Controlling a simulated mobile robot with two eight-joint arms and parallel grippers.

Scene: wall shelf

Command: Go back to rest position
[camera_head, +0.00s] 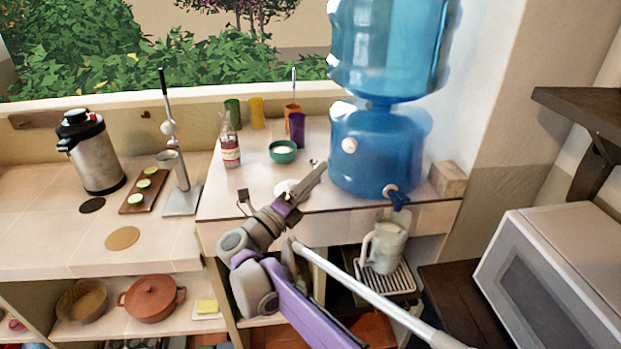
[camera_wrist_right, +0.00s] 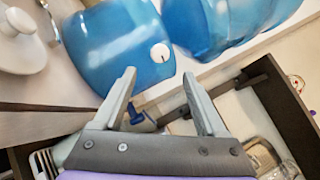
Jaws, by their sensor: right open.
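My right gripper (camera_head: 312,180) reaches up from the bottom of the head view, over the counter's front edge and left of the blue water dispenser (camera_head: 376,150). In the right wrist view the right gripper (camera_wrist_right: 158,76) has its two fingers spread with nothing held between them. The dispenser (camera_wrist_right: 120,45) and its blue tap (camera_wrist_right: 137,116) lie beyond the fingers there. My left gripper is in neither view.
A glass pitcher (camera_head: 384,248) stands on a rack below the dispenser. A white microwave (camera_head: 555,280) is at the right, under a dark wall shelf (camera_head: 585,105). A bottle (camera_head: 230,148), a green bowl (camera_head: 283,151) and several cups are on the counter behind the gripper.

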